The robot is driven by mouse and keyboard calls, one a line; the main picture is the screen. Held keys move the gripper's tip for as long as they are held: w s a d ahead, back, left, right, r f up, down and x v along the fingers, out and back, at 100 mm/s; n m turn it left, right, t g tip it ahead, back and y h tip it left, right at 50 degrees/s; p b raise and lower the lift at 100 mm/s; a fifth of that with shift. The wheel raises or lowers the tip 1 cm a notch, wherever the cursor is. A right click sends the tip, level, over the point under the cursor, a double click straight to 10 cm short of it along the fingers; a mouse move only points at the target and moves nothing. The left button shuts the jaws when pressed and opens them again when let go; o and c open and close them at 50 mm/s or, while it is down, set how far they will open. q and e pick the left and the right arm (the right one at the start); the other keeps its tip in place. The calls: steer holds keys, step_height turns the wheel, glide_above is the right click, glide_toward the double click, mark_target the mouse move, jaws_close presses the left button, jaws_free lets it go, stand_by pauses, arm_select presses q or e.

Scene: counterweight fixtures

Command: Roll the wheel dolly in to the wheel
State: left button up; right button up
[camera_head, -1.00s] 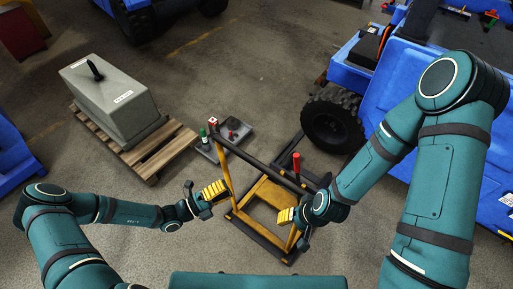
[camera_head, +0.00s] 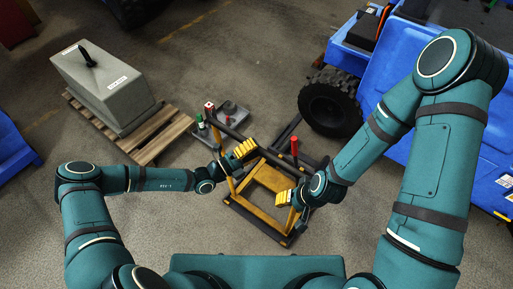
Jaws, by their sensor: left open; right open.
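The wheel dolly (camera_head: 268,212) is a low yellow and black frame with uprights, a black top bar and a red handle (camera_head: 294,146). It stands on the floor in front of me. The black wheel (camera_head: 330,103) is on the blue vehicle, beyond the dolly to the upper right, with a gap between them. My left gripper (camera_head: 246,148) is open at the left part of the dolly's top bar; I cannot tell if it touches. My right gripper (camera_head: 283,198) is open by the dolly's right upright, partly hidden by its own wrist.
A grey counterweight block (camera_head: 105,90) with a black handle sits on a wooden pallet (camera_head: 160,142) at the left. A grey tray (camera_head: 209,127) lies behind the dolly. The blue vehicle (camera_head: 398,68) fills the upper right.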

arm_select(q)
steer(key=shift+w+d, duration=0.2)
steer(key=shift+d, duration=0.15)
steer(key=shift+r, duration=0.1)
jaws_close()
